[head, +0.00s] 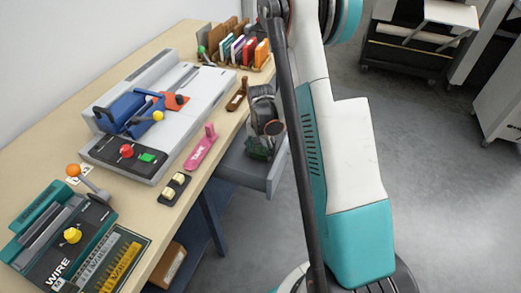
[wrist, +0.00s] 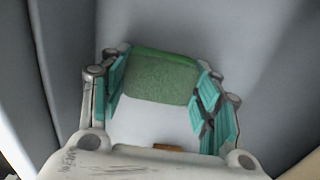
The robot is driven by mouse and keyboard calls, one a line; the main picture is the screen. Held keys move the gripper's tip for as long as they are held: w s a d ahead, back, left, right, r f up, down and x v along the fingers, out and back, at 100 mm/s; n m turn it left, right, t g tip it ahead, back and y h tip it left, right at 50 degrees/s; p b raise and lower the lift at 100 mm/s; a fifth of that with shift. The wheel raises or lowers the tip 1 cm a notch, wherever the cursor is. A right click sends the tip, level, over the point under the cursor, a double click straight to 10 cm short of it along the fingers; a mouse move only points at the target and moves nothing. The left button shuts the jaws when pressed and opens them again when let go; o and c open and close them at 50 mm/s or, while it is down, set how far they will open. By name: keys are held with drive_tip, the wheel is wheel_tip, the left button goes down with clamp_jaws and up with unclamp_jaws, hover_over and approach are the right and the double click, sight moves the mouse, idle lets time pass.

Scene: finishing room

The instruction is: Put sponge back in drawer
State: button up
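A green sponge (wrist: 160,78) sits between the fingertips of my gripper (wrist: 161,72) in the wrist view, with a teal finger against each side. In the head view the sponge (head: 258,149) shows as a dark green patch just below my gripper (head: 262,140). The grey drawer (head: 242,172) is pulled out from under the workbench on its right side. My gripper points down over the drawer, with the sponge at its opening. I cannot tell whether the sponge touches the drawer floor.
The workbench (head: 150,195) carries a grey and blue machine (head: 122,158), a pink tape tool (head: 202,148), a wire machine (head: 65,235) and a rack of coloured books (head: 238,50). My arm hides part of the drawer's surroundings.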

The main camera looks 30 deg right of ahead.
sight(260, 150)
drive_tip(key=o, duration=0.4)
drive_tip(key=shift+r, duration=0.1)
wheel_tip(260, 150, up, 12)
drive_tip(key=p, duration=0.4)
